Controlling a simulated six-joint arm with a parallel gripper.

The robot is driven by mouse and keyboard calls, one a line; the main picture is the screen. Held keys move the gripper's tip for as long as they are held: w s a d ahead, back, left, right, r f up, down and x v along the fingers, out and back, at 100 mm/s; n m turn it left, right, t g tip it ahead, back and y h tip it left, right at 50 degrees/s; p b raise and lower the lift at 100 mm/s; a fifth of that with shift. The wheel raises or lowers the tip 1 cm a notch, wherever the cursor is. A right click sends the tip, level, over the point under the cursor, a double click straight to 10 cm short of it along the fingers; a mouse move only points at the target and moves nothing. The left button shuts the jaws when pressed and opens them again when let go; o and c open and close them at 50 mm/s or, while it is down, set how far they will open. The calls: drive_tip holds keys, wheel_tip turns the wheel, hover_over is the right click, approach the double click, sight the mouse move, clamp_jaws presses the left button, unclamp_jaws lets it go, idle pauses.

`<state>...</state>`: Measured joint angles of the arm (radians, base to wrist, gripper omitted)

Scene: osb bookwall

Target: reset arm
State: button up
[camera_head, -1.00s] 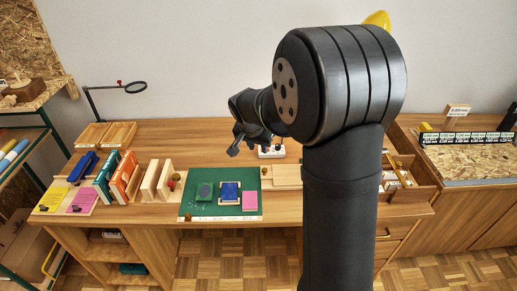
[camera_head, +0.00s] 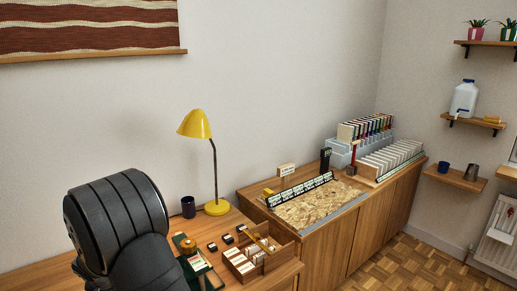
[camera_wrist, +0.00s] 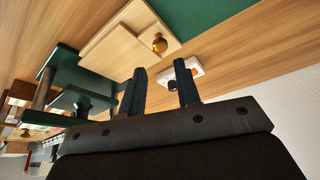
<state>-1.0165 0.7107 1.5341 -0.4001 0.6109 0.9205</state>
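My gripper (camera_wrist: 160,75) shows in the wrist view with two dark fingers standing apart. In the head view my arm is at the lower left and the gripper itself is hidden or out of frame. In the wrist view, a pale wooden board (camera_wrist: 112,42) with a brass knob (camera_wrist: 160,43) lies beyond the fingers. A small white block with dark and red parts (camera_wrist: 192,72) lies just past the right finger.
A green mat (camera_wrist: 205,15) and a dark green stand (camera_wrist: 80,98) show in the wrist view. In the head view, a yellow lamp (camera_head: 196,125), a dark cup (camera_head: 188,207) and a wooden box of cards (camera_head: 262,250) stand right of my arm. A chipboard-topped counter (camera_head: 318,203) lies farther right.

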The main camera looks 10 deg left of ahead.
drive_tip(key=shift+x, duration=3.5)
drive_tip(key=shift+r, duration=0.15)
drive_tip(key=v, duration=1.6)
drive_tip(key=shift+s+r, duration=0.2)
drive_tip(key=shift+r, duration=0.1)
drive_tip(key=shift+f, duration=0.1)
drive_tip(key=x, duration=1.7)
drive_tip(key=shift+w, duration=0.15)
drive_tip(key=shift+d, duration=0.15)
